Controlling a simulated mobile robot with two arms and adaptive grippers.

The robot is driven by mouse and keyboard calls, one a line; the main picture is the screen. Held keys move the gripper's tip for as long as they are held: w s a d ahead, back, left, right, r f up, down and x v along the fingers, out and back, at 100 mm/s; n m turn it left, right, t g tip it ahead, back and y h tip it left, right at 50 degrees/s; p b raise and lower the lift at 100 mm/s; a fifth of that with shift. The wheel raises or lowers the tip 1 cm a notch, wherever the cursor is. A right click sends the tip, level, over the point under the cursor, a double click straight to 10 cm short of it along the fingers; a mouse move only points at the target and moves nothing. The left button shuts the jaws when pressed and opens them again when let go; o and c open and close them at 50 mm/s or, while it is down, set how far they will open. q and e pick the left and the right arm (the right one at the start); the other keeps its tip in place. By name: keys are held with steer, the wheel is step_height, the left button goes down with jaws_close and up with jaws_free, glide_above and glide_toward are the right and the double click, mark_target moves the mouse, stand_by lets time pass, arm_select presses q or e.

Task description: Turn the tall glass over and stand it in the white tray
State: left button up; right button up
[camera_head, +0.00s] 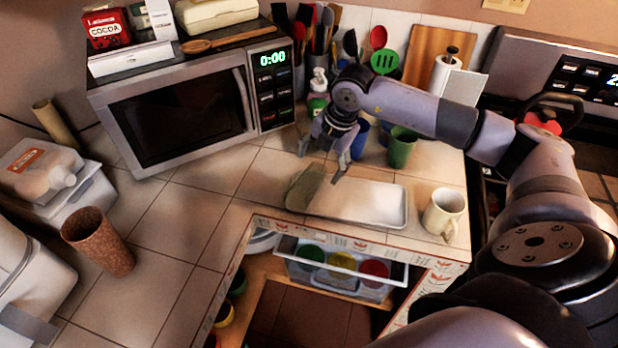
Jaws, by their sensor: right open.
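The white tray (375,204) lies on the tiled counter near its inner edge, with a grey-green cloth-like item (304,187) over its left end. No clear tall glass stands out. A green tumbler (401,148) stands upright behind the tray, and a blue cup (359,141) beside it is partly hidden by my arm. A tall brown speckled tumbler (97,241) stands at the far left. My right gripper (319,166) is open and empty, pointing down just behind the tray's left part, apart from the tumblers. My left gripper is out of view.
A cream mug (443,214) stands right of the tray. A microwave (190,100) and a soap bottle (317,94) stand behind. The counter at centre left is clear.

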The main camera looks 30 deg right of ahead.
mark_target(312, 175)
steer(key=x, duration=0.3)
steer(key=shift+p, duration=0.3)
steer(key=shift+w+a+f+p, duration=0.2)
steer(key=shift+a+f+p, duration=0.05)
steer(key=shift+f+p, duration=0.25)
steer(key=p+x, duration=0.1)
steer(key=x, duration=0.2)
steer(key=shift+w+a+f, duration=0.1)
steer(key=shift+w+f, duration=0.1)
steer(key=shift+f, duration=0.1)
steer(key=shift+w+f, duration=0.1)
steer(key=shift+f, duration=0.25)
steer(key=shift+c, duration=0.4)
steer(key=shift+r, duration=0.1)
steer(key=c, duration=1.4)
steer(key=shift+c, duration=0.2)
